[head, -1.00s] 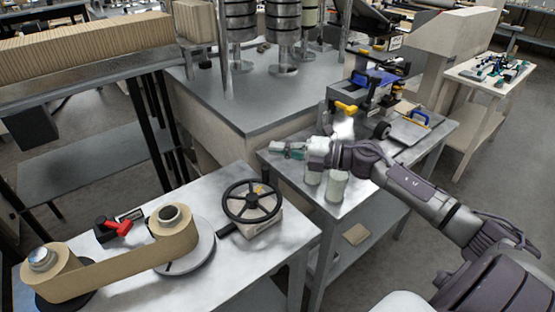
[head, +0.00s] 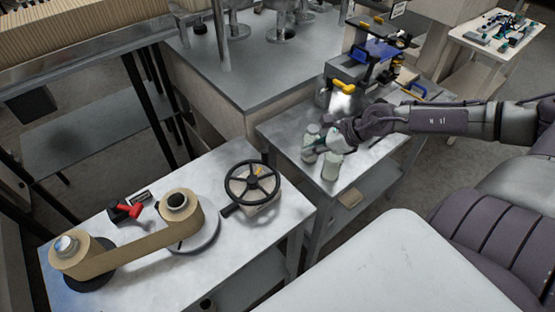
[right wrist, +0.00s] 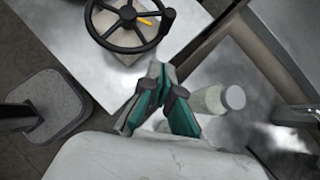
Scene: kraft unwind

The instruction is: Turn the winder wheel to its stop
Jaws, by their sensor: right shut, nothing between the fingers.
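The winder wheel (head: 252,183) is a black spoked handwheel on a pale block, at the right end of the near metal bench. It also shows at the top of the right wrist view (right wrist: 128,22), with a small orange mark near its spokes. My right gripper (head: 310,153) is shut and empty, to the right of the wheel and apart from it, close to pale jars. In the right wrist view its teal fingers (right wrist: 160,78) come together below the wheel's rim. My left gripper is not in view.
Brown kraft paper runs between two rolls (head: 177,201) left of the wheel. A red-handled tool (head: 127,211) lies behind it. A pale jar (head: 332,166) stands on the second bench (head: 375,155), near my right gripper. A gap separates the two benches.

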